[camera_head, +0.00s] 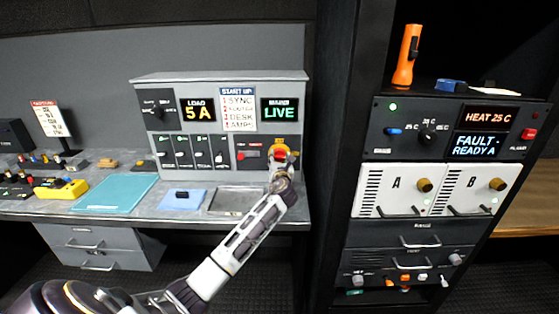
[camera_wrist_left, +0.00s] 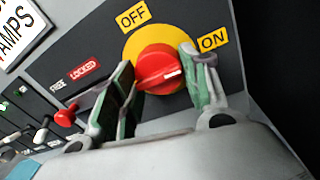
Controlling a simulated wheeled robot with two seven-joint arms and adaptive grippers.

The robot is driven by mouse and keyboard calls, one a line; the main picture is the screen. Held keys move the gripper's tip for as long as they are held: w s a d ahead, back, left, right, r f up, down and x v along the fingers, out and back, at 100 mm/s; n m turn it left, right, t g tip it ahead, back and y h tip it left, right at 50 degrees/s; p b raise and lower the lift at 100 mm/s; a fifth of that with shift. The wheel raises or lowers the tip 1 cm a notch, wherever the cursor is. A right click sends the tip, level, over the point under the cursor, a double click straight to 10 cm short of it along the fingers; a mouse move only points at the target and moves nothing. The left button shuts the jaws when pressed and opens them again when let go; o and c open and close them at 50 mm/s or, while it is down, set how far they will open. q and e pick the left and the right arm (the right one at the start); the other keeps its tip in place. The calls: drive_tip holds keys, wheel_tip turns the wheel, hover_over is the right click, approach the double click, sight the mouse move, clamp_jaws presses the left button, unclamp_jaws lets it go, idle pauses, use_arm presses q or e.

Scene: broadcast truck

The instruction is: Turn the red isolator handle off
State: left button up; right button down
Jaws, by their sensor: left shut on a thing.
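The red isolator handle (camera_wrist_left: 158,70) is a round red knob on a yellow disc in the left wrist view, with an OFF label (camera_wrist_left: 133,15) above left and an ON label (camera_wrist_left: 213,40) to the right. Its white mark points right, below the ON label. My left gripper (camera_wrist_left: 165,85) is shut on the handle, one finger on each side of it. In the head view my left gripper (camera_head: 284,165) reaches the lower right of the grey panel, and the handle (camera_head: 280,151) shows just above it. My right gripper is in neither view.
A small red lever (camera_wrist_left: 65,117) by FREE and LOCKED labels lies left of the handle. Several toggle switches (camera_head: 190,152) stand further left. The LIVE display (camera_head: 279,112) is above. A dark rack (camera_head: 400,232) stands close on the right.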

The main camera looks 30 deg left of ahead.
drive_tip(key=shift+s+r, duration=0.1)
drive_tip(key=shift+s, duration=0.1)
use_arm(q)
drive_tip(key=shift+r+n+p, duration=0.1)
drive_tip(key=shift+n+p, duration=0.4)
drive_tip(key=shift+n, duration=0.2)
drive_tip(key=n+p, duration=0.1)
drive_tip(key=n, duration=0.2)
drive_tip(key=shift+p, duration=0.4)
drive_tip(key=n+p, duration=0.1)
drive_tip(key=n, duration=0.2)
drive_tip(key=shift+d+h, duration=0.1)
drive_tip(key=shift+h, duration=0.2)
drive_tip(key=n, duration=0.8)
drive_tip(key=shift+r+n+h, duration=0.1)
drive_tip(key=shift+n+h, duration=0.2)
drive_tip(key=shift+n, duration=0.4)
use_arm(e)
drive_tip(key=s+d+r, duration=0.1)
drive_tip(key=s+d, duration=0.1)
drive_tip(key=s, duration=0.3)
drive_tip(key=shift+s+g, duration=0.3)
use_arm(q)
drive_tip(key=shift+n, duration=0.3)
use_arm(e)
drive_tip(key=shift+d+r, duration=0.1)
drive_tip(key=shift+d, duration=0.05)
